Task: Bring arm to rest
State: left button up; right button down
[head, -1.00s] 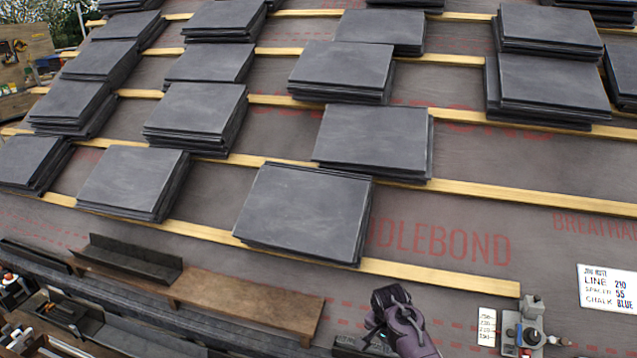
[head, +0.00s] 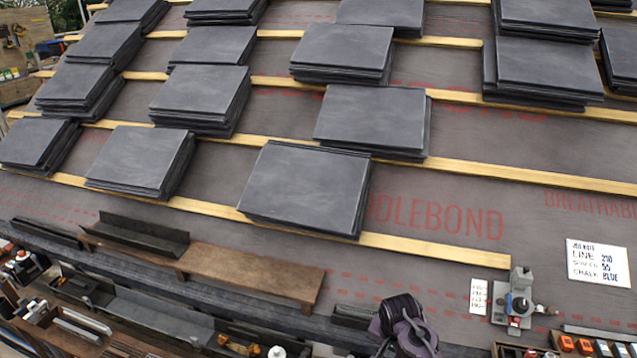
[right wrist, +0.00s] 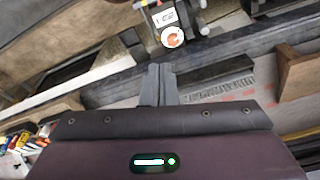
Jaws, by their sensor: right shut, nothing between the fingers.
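My right gripper (head: 402,318) shows at the bottom of the head view, right of the middle, above the front edge of the roof. In the right wrist view its fingers (right wrist: 158,84) are together with nothing between them. It is apart from the slate stacks (head: 306,190), which lie above it on the battens. My left gripper does not show in either view.
Slate stacks rest on yellow battens (head: 440,247) across the grey membrane. A brown plank (head: 250,272) and a tool trough lie at lower left. A grey device (head: 515,298) stands at right by a white note board (head: 598,262). Bare membrane lies between.

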jog(key=s+d+r+n+t, duration=0.1)
jog(key=s+r+n, duration=0.3)
jog(key=s+r, duration=0.5)
jog(key=s+d+r+n+t, duration=0.1)
jog(key=s+r+n, duration=0.4)
jog(key=s, duration=0.9)
notch_tip(320, 180, down, 30)
jog(key=s+g, duration=0.1)
jog(key=s+d+f, duration=0.2)
jog(key=s+f, duration=0.7)
jog(key=s, duration=0.1)
jog(key=s+d+f+g, duration=0.1)
jog(key=s+d+f, duration=0.1)
jog(key=s+f, duration=0.7)
jog(key=shift+s+g+y+p, duration=0.3)
jog(key=shift+s+p, duration=0.05)
jog(key=shift+s, duration=0.15)
jog(key=shift+a, duration=0.1)
